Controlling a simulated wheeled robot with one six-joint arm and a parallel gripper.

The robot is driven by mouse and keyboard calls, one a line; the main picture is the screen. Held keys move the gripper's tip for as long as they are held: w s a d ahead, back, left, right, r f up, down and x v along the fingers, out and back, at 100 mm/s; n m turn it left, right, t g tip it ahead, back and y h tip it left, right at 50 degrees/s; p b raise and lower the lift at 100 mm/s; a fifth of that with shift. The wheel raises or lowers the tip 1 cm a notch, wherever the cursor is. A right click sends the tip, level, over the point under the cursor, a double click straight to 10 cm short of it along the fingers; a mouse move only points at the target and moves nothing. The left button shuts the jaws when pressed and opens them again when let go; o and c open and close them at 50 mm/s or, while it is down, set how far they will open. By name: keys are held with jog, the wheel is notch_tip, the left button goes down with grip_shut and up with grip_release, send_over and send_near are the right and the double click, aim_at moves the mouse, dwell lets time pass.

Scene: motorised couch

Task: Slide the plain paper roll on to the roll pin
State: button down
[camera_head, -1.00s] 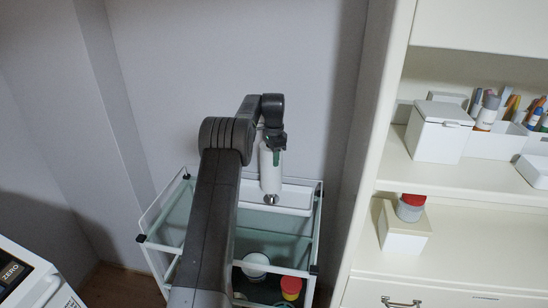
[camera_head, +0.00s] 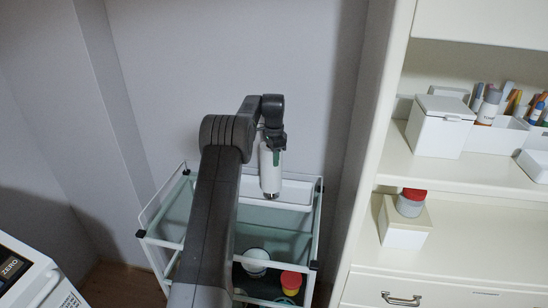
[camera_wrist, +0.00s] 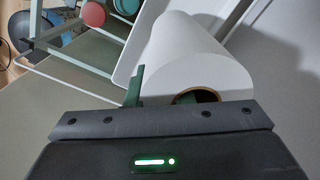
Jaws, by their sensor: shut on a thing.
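The plain white paper roll (camera_head: 270,172) hangs lengthways below my gripper (camera_head: 272,143), in front of the wall and above the cart. In the wrist view the white roll (camera_wrist: 184,52) points away from me, with its brown core ring near my gripper (camera_wrist: 160,93). One green finger lies outside the roll; a green part shows in the core opening, so the jaws appear shut on the roll's wall. I cannot make out the roll pin in either view.
A white-framed cart (camera_head: 317,215) with glass shelves stands below the roll. A red-topped container (camera_head: 291,281) and a white round container (camera_head: 256,262) are lower in it. A cream shelf unit (camera_head: 362,200) stands to the right, and a white machine (camera_head: 35,285) is at lower left.

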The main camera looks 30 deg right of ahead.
aim_at(272, 168)
jog(key=shift+f+b, duration=0.7)
jog(key=shift+f, duration=1.15)
jog(key=c, duration=1.2)
grip_release()
notch_tip(272, 168, up, 14)
jog(key=shift+f+b, duration=0.1)
jog(key=shift+b, duration=0.2)
notch_tip(272, 168, down, 13)
jog(key=shift+f+p, duration=0.2)
jog(key=shift+p, duration=0.2)
jog(key=shift+f, duration=0.1)
